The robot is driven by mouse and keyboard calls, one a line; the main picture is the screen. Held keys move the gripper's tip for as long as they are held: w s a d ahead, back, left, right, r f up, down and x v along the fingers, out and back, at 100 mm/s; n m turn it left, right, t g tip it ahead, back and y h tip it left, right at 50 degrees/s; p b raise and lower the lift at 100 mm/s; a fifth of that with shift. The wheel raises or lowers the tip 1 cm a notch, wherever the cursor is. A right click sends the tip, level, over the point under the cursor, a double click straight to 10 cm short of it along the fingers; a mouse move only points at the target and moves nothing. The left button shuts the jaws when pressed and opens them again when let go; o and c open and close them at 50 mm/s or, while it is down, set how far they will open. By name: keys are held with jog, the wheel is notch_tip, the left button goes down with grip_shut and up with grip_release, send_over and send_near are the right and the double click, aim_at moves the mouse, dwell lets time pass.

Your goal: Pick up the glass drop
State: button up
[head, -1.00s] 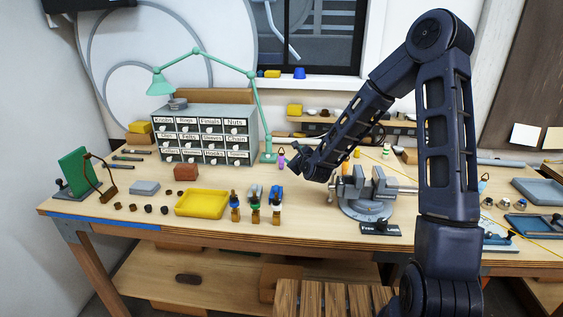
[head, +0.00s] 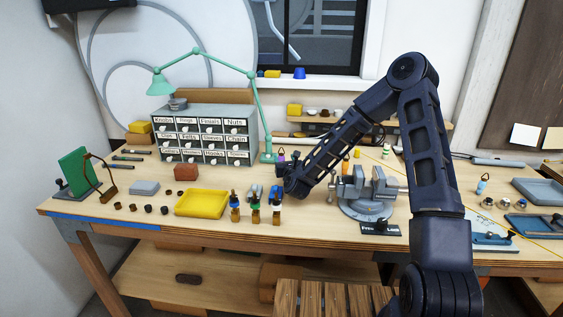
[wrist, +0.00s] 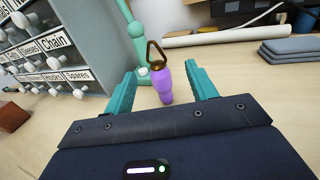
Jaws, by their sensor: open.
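In the wrist view the two teal fingers of my gripper (wrist: 161,72) are open, one on each side of the drop. I see gaps between the drop and both fingers. A similar light blue drop (head: 482,185) stands far to the right on the bench.
The grey labelled drawer cabinet (head: 208,137) is left of my gripper. The green lamp's base (wrist: 143,72) is close behind the drop.

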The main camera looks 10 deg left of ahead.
aim_at(282, 156)
jog(key=shift+f+x, duration=0.2)
jog(key=shift+x, duration=2.4)
jog(key=shift+s+a, duration=0.1)
jog(key=shift+a, duration=0.05)
jog(key=c, duration=1)
jog(key=shift+c, duration=0.2)
jog(key=shift+r, duration=0.1)
notch_tip(282, 156, up, 20)
jog(key=shift+f, duration=0.1)
